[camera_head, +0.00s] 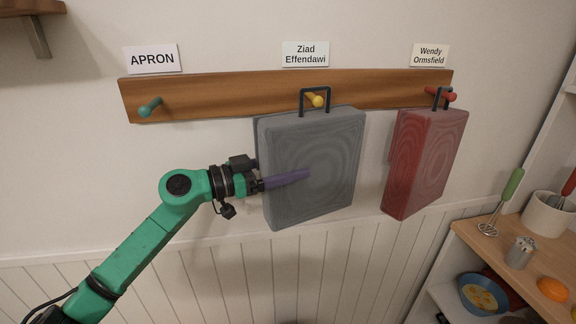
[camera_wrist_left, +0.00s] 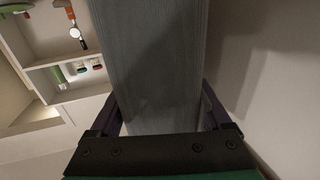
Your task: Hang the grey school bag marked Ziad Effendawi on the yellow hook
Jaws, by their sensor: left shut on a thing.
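The grey school bag (camera_head: 335,150) is upright against the wall below the "Ziad Effendawi" label (camera_head: 306,54). Its dark handle (camera_head: 302,102) stands up in front of the wooden rail. The yellow hook (camera_head: 318,101) shows within the handle's loop, below its top bar; I cannot tell whether the bar rests on it. My left gripper (camera_head: 287,180) is shut on the bag from its left side, one purple finger across the front face. In the left wrist view the gripper (camera_wrist_left: 165,115) has a finger on each side of the bag (camera_wrist_left: 150,60). My right gripper is not in view.
A red bag (camera_head: 425,160) hangs at the red hook (camera_head: 446,95), right of the grey bag with a narrow gap. A free green hook (camera_head: 150,107) is under the "APRON" label (camera_head: 152,59). Shelves (camera_head: 490,240) with kitchen items stand at lower right.

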